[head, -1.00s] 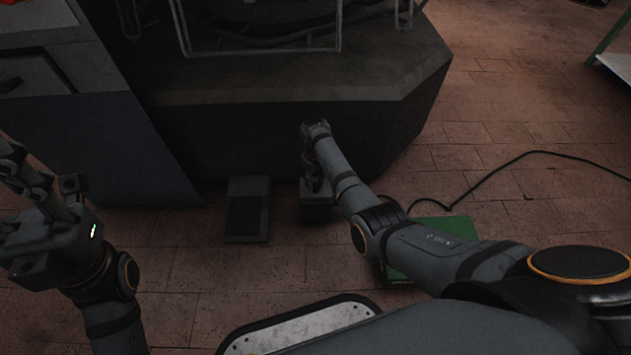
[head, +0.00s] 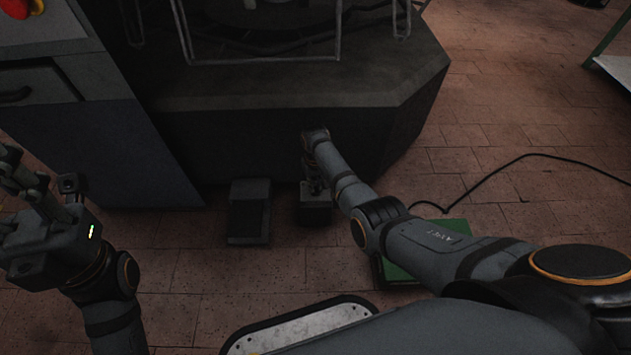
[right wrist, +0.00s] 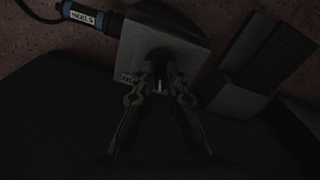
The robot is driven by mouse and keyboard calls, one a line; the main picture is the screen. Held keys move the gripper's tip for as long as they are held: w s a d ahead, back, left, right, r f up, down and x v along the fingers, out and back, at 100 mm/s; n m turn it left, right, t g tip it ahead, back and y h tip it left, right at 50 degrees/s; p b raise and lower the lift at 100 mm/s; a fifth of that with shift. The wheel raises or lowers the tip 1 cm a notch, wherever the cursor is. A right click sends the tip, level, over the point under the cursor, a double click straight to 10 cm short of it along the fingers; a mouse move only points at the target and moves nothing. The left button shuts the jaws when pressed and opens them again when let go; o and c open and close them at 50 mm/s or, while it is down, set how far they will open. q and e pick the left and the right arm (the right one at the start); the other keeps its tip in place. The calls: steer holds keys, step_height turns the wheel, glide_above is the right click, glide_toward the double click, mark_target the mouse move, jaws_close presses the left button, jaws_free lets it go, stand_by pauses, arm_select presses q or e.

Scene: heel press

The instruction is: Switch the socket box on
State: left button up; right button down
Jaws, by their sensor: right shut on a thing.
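The socket box (head: 316,214) is a small grey box on the floor, at the foot of the dark machine base. In the right wrist view it shows as a pale box (right wrist: 186,50) with a blue-ended plug (right wrist: 80,16) and cable at its upper left. My right gripper (head: 315,184) points down at the box. In the right wrist view its two fingers (right wrist: 160,78) are closed together on a small switch (right wrist: 160,87) at the box; the fingers mostly hide it. My left gripper (head: 42,190) is at the left, empty, with its fingers apart.
A dark foot pedal (head: 248,212) stands on the floor just left of the box. The machine base (head: 270,135) rises behind both. A green box (head: 425,250) with a black cable lies under my right arm. Tiled floor is free at the right.

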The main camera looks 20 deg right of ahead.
steer(key=shift+r+m+p, duration=0.2)
steer(key=shift+m+p, duration=0.25)
steer(key=shift+m, duration=0.45)
steer(key=m+p, duration=0.1)
steer(key=m, duration=0.1)
steer(key=shift+f+m, duration=0.1)
steer(key=shift+m, duration=0.3)
steer(key=m, duration=0.3)
steer(key=shift+p, duration=0.3)
steer(key=shift+m, duration=1.7)
steer(key=c, duration=1.4)
jaws_free()
steer(key=shift+f, duration=0.1)
